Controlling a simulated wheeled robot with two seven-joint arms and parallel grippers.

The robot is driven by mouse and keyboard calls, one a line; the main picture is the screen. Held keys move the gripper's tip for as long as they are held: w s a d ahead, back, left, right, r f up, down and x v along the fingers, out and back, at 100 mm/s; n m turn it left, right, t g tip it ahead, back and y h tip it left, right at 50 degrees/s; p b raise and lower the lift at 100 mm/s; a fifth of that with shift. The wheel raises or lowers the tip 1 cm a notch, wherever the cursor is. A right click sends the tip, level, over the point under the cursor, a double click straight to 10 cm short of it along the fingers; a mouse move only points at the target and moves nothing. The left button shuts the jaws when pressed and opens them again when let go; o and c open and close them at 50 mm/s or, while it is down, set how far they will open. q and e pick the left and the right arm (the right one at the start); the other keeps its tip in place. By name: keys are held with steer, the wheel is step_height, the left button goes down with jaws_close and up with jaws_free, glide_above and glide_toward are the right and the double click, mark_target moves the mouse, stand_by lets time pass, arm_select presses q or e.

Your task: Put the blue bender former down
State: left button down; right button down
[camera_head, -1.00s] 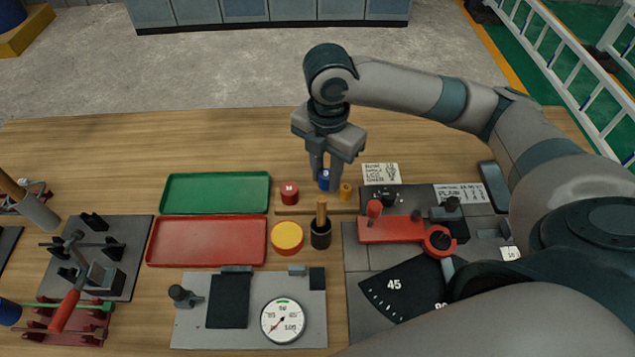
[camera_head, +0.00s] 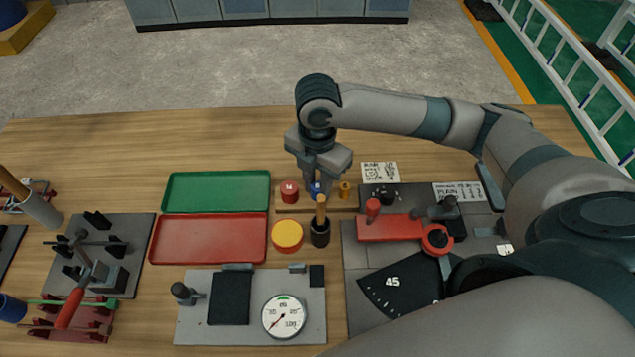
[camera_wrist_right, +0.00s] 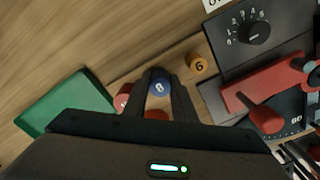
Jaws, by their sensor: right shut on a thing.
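The blue bender former (camera_head: 316,189), marked 8 in the right wrist view (camera_wrist_right: 159,87), is between the fingers of my right gripper (camera_head: 317,184). My right gripper is shut on it, low over a wooden strip (camera_head: 345,209). The former is between a red former (camera_head: 289,191) and a yellow-orange former (camera_head: 345,190), which is marked 6 in the right wrist view (camera_wrist_right: 199,67). I cannot tell whether the blue former touches the strip, as the fingers and a brush handle partly hide its base. My left gripper is not in view.
A green tray (camera_head: 217,174) and a red tray (camera_head: 157,240) lie to the left. A black cup with a wooden-handled brush (camera_head: 320,232) and a yellow-lidded tin (camera_head: 287,235) stand in front. The bender with its red lever (camera_head: 390,229) is to the right. The back of the table is clear.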

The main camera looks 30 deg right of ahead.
mark_target(317, 186)
stand_by(0.3)
steer(key=c, duration=1.5)
jaws_free()
steer(key=shift+f, duration=0.15)
steer(key=shift+o, duration=0.2)
step_height(317, 186, up, 12)
steer(key=b, duration=0.1)
steer(key=shift+r+b, duration=0.2)
steer(key=shift+b, duration=0.2)
